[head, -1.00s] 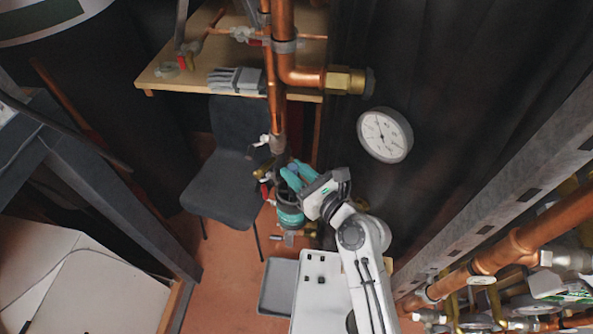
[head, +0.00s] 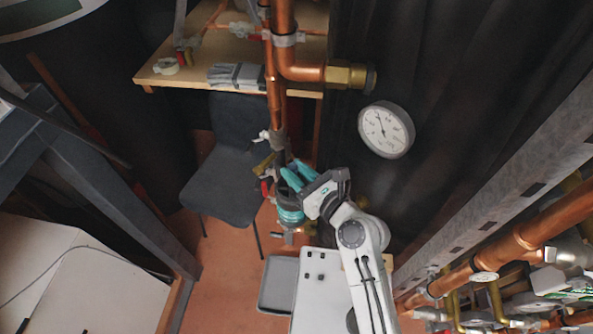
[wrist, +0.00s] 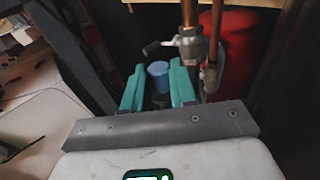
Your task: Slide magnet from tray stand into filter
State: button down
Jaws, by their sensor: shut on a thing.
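My gripper (head: 296,174) has teal fingers and reaches to the copper pipe assembly, just above the filter (head: 289,214), a teal-collared body low on the vertical pipe. In the wrist view my gripper (wrist: 158,80) is shut on the magnet (wrist: 157,68), which shows as a blue round top between the two fingers. In the head view the fingers and wrist hide the magnet, so I cannot tell whether it is inside the filter. A grey tray (head: 276,285) lies low in the head view, clear of my gripper.
Valves and copper pipe (head: 273,95) stand close to my fingers. A dark chair (head: 222,170) is behind to the left, and a wooden shelf (head: 200,75) with grey gloves (head: 237,75) is above. A round gauge (head: 386,130) hangs right. Red floor (head: 225,280) is open lower left.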

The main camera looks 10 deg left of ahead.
jog(key=shift+f+b, duration=1.75)
jog(key=shift+f, duration=1.15)
dwell(0.6)
jog(key=c, duration=0.9)
grip_release()
jog(key=shift+f, duration=0.1)
jog(key=shift+o, duration=0.4)
jog(key=shift+s, duration=0.1)
jog(key=shift+s+d+f, duration=0.1)
jog(key=shift+f, duration=0.05)
jog(key=v, duration=1)
jog(key=shift+d+r+b, duration=0.25)
jog(key=shift+r+b, duration=0.1)
jog(key=shift+b, duration=0.1)
jog(key=shift+s, duration=0.1)
